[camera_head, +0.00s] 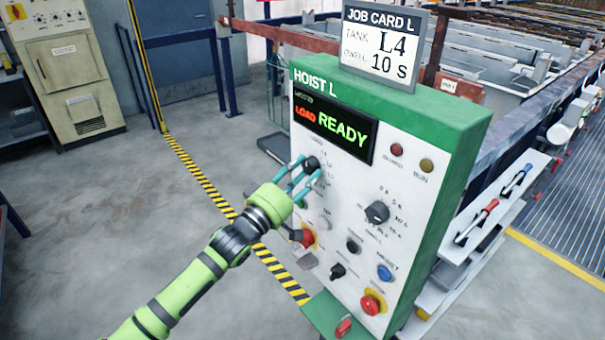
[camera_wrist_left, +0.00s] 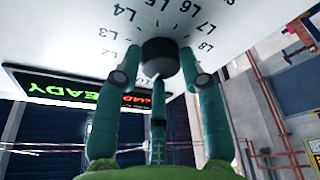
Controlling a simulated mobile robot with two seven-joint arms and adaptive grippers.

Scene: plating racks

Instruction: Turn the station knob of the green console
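The green console (camera_head: 462,125) is labelled HOIST L and has a white sloping panel. Its station knob (camera_head: 311,163) is round and black at the panel's upper left. It also shows in the left wrist view (camera_wrist_left: 160,57), with marks such as L2, L3, L4 and L8 around it. My left gripper (camera_head: 306,172) has teal fingers spread around the knob, tips close to its sides; in the wrist view (camera_wrist_left: 159,68) narrow gaps seem to show. The knob's pointer direction cannot be read. The display (camera_head: 335,128) reads LOAD READY. My right gripper is out of view.
A job card (camera_head: 381,52) on top reads TANK L4, 10 S. Another black knob (camera_head: 377,212), a blue button (camera_head: 385,272), a red stop button (camera_head: 371,302) and a red-yellow switch (camera_head: 307,238) sit lower on the panel.

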